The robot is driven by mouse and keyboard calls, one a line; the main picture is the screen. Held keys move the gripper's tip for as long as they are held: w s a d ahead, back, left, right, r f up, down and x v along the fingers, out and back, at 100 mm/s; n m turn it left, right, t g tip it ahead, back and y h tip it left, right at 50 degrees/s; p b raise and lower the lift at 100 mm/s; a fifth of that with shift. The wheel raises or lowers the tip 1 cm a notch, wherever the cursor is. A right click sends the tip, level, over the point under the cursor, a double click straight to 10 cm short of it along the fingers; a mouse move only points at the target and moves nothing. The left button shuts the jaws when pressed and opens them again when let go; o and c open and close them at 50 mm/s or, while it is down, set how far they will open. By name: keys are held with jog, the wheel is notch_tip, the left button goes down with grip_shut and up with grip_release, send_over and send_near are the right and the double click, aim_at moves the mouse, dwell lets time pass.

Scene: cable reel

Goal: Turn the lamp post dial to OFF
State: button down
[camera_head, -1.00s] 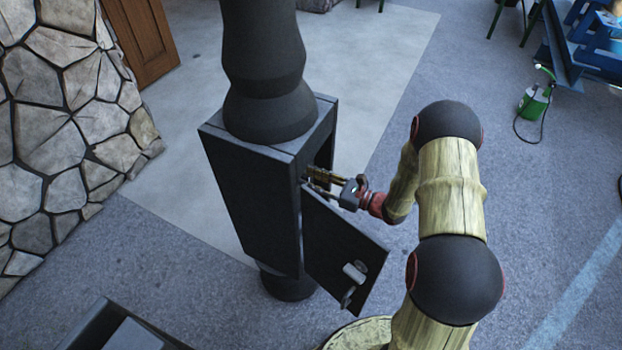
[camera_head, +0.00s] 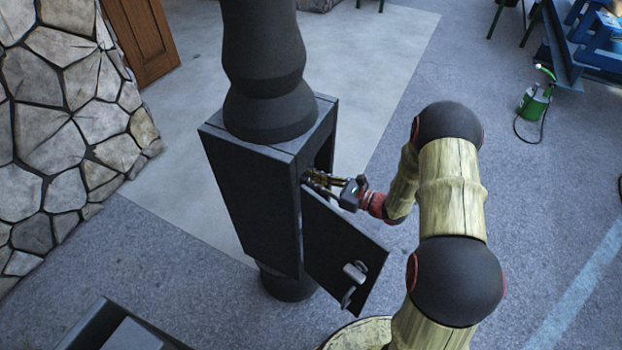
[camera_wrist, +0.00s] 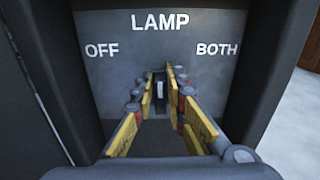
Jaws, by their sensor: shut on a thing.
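The lamp post (camera_head: 263,70) stands upright with a dark box (camera_head: 245,195) at its base. The box's door (camera_head: 340,255) hangs open on the right. In the wrist view, the panel (camera_wrist: 115,70) inside reads LAMP at top, OFF at left and BOTH at right. The dial (camera_wrist: 160,90) is a small dark knob with a pale upright mark pointing towards LAMP. My gripper (camera_wrist: 161,82) is shut on the dial, one finger on each side. It also shows in the head view (camera_head: 312,178), reaching into the box opening, where its tips are partly hidden.
The box's side walls stand close around my gripper. The open door, with its metal handle (camera_head: 354,272), is just below my wrist. A stone wall (camera_head: 60,120) is at left. A green sprayer (camera_head: 533,103) stands far right on open floor.

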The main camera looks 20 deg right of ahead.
jog(key=shift+s+a+f+n+b, duration=0.2)
jog(key=shift+n+b, duration=0.65)
jog(key=shift+n, duration=0.75)
jog(key=shift+s+a+f+n+b, duration=0.15)
jog(key=shift+n+b, duration=0.65)
jog(key=shift+n, duration=0.8)
jog(key=shift+s+a+f+n+b, duration=0.1)
jog(key=shift+s+a+n+b, duration=0.15)
jog(key=shift+n+b, duration=1)
jog(key=shift+n+p, duration=0.35)
jog(key=shift+n, duration=0.1)
jog(key=c, duration=1.8)
grip_release()
jog(key=v, duration=1.2)
